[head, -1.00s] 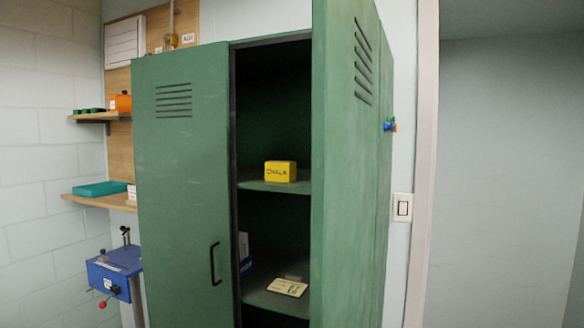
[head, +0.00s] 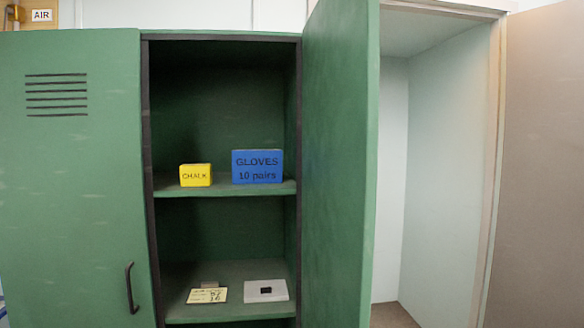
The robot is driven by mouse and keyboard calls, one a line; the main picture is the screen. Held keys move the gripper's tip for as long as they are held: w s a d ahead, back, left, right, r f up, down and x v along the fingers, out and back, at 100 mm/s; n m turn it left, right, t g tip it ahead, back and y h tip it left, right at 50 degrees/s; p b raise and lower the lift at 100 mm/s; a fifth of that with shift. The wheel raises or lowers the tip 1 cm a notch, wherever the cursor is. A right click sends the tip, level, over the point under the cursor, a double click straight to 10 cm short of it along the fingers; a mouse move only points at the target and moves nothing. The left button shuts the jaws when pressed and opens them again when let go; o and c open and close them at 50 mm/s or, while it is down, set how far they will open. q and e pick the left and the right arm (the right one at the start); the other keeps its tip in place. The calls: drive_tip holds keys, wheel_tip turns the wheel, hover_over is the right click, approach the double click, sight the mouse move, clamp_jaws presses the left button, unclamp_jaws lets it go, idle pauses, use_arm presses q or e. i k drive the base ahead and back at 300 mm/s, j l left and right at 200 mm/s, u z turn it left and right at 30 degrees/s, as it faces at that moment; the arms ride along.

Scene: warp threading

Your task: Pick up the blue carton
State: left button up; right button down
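The blue carton (head: 257,167) stands upright on the upper shelf of the open green locker. Its front reads "GLOVES 10 pairs". It sits on the right side of the shelf, close to the locker's inner right wall. Neither of my grippers shows in the head view.
A small yellow chalk box (head: 195,175) stands left of the carton on the upper shelf (head: 225,190). The lower shelf (head: 232,312) bears a yellow card (head: 207,295) and a white item with a dark square (head: 266,291). The open locker door (head: 340,165) stands right of the opening.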

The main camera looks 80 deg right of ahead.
sight(249, 167)
drive_tip(key=z, duration=2.4)
drive_tip(key=j+z, duration=0.25)
